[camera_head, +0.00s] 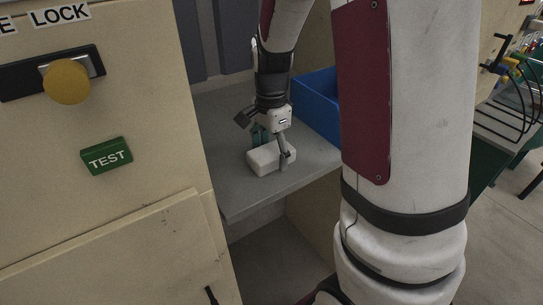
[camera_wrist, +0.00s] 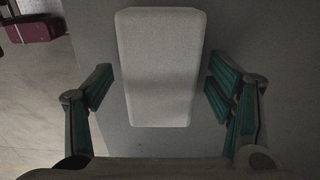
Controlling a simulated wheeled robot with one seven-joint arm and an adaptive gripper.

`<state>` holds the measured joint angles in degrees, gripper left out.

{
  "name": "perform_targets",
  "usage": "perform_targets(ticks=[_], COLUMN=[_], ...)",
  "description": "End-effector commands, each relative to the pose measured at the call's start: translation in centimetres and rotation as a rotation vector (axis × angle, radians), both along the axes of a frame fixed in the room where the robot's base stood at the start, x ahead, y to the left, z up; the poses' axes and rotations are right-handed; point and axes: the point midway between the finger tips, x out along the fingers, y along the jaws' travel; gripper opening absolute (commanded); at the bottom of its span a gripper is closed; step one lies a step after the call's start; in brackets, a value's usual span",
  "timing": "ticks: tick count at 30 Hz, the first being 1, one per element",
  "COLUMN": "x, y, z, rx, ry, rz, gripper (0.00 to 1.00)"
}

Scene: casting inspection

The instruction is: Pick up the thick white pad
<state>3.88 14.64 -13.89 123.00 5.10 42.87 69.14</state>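The thick white pad (camera_head: 267,159) lies on a grey shelf (camera_head: 229,187) in the head view. In the wrist view the white pad (camera_wrist: 160,65) lies lengthwise between my fingers, with a gap on each side. My gripper (camera_head: 273,150) points down over the pad, one finger on its far side and one at its near right. In the wrist view my gripper (camera_wrist: 160,92) is open, with green finger pads left and right of the white pad. Contact with the pad is not visible.
A blue bin (camera_head: 317,103) stands on the shelf just behind and right of my gripper. A cream cabinet with a green TEST button (camera_head: 107,156) and a yellow knob (camera_head: 67,82) stands at the left. The shelf's front part is clear.

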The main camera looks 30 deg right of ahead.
Motion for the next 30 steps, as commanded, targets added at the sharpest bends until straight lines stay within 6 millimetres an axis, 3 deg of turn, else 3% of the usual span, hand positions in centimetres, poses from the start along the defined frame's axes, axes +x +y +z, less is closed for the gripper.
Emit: perform_targets(ticks=[1, 5, 19, 27, 30], x=[0.0, 0.0, 0.1, 0.2, -2.1], y=[0.0, 0.0, 0.0, 0.0, -0.7], z=[0.0, 0.0, 0.6, 3.8, 3.8], rx=[0.0, 0.0, 0.0, -0.001, 0.001], ry=[0.0, 0.0, -0.001, -0.006, -0.001], rz=[0.0, 0.0, 0.001, 0.001, -0.004], gripper=[0.59, 0.32, 0.31, 0.31, 0.31])
